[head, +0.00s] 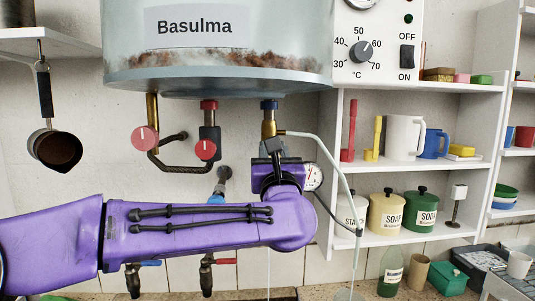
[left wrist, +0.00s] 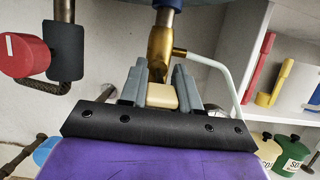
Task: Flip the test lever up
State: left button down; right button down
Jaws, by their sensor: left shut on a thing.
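A brass valve (head: 268,124) hangs under the tank on a blue-collared pipe; it also shows in the left wrist view (left wrist: 160,46). A pale tan block, which looks like the grip of the test lever (left wrist: 162,96), sits below the valve between my grey fingers. My left gripper (head: 274,147) is just under the valve, and in the left wrist view its jaws (left wrist: 160,82) are closed on the tan grip. In the head view my wrist and fingers hide the lever, so its angle is hard to tell. My right gripper is in neither view.
The tank (head: 218,45) labelled Basulma is close above my gripper. Two red knobs (head: 145,138) (head: 205,150) hang left of it. A pale tube (head: 345,175) runs from the valve down the right. Shelves (head: 420,168) with mugs stand right.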

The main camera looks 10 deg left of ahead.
pick_arm(q)
jog(key=shift+r+g+p, duration=0.85)
jog(key=shift+g+p, duration=0.2)
jog(key=shift+g, duration=0.05)
jog(key=c, duration=0.9)
grip_release()
jog(key=shift+s, duration=0.1)
jog(key=shift+s+a, duration=0.15)
jog(key=shift+f, duration=0.1)
